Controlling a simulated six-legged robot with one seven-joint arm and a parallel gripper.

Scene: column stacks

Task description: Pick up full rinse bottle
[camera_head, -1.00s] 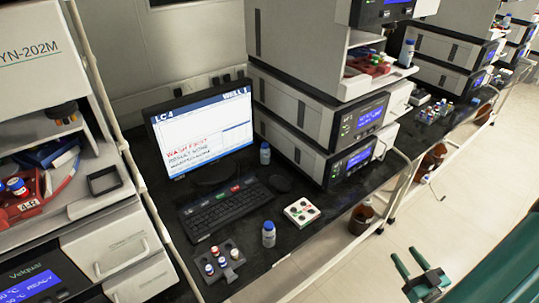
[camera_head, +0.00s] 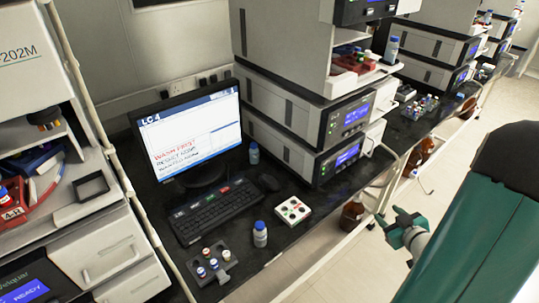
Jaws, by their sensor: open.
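Two small blue-capped bottles stand upright on the black bench: a front bottle (camera_head: 260,236) near the bench edge, and a back bottle (camera_head: 254,154) beside the monitor. Another blue-capped bottle (camera_head: 391,49) stands on the instrument shelf at the upper right. I cannot tell from here which is the full rinse bottle. My gripper (camera_head: 388,217), with teal fingers, is open and empty. It is to the right of the front bottle in the picture, out over the aisle floor and apart from every bottle.
A keyboard (camera_head: 216,212), mouse (camera_head: 269,183), vial rack (camera_head: 213,265) and white tray with colored buttons (camera_head: 293,210) lie around the front bottle. A monitor (camera_head: 190,135) stands behind. A pale rail (camera_head: 305,262) runs along the bench front. Brown bottles (camera_head: 351,216) stand below.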

